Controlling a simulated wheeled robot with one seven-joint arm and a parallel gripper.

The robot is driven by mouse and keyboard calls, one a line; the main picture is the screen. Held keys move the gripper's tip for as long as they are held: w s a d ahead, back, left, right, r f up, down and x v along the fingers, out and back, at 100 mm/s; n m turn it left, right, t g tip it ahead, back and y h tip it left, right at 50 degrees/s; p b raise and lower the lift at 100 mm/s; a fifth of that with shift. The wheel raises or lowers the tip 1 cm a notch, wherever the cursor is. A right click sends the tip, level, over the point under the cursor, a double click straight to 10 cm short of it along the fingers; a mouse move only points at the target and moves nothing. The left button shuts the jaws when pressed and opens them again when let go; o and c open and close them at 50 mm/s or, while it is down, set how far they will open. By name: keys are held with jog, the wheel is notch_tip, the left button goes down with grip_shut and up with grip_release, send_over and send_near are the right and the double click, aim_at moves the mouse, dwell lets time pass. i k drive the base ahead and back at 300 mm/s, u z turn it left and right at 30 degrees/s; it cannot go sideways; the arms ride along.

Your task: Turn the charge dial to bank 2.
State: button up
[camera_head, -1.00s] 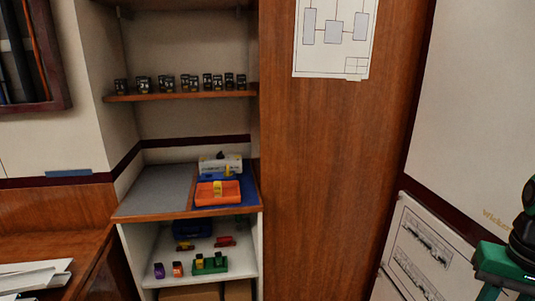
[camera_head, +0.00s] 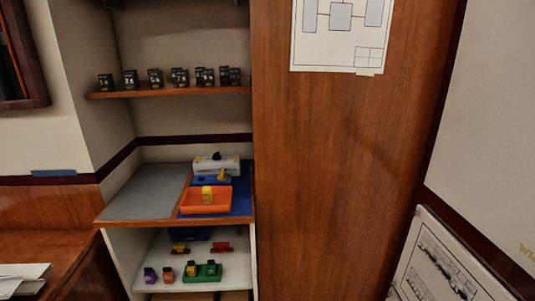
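A white box with a small black knob on top (camera_head: 216,163) stands at the back of the counter in the alcove. It may carry the charge dial, but it is too small to tell, and no bank marks can be read. My gripper is not in this view.
In front of the white box lie a blue piece (camera_head: 211,180) and an orange tray (camera_head: 179,203) with a yellow item in it. Several black blocks (camera_head: 154,78) line the upper shelf. Coloured parts, including a green holder (camera_head: 203,276), sit on the lower shelf. The grey mat (camera_head: 147,193) is clear.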

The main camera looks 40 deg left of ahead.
aim_at(216, 156)
jog(key=z, duration=0.05)
jog(key=k, duration=1.15)
jog(key=u, duration=1.55)
jog(key=i, duration=1.45)
jog(key=z, duration=0.05)
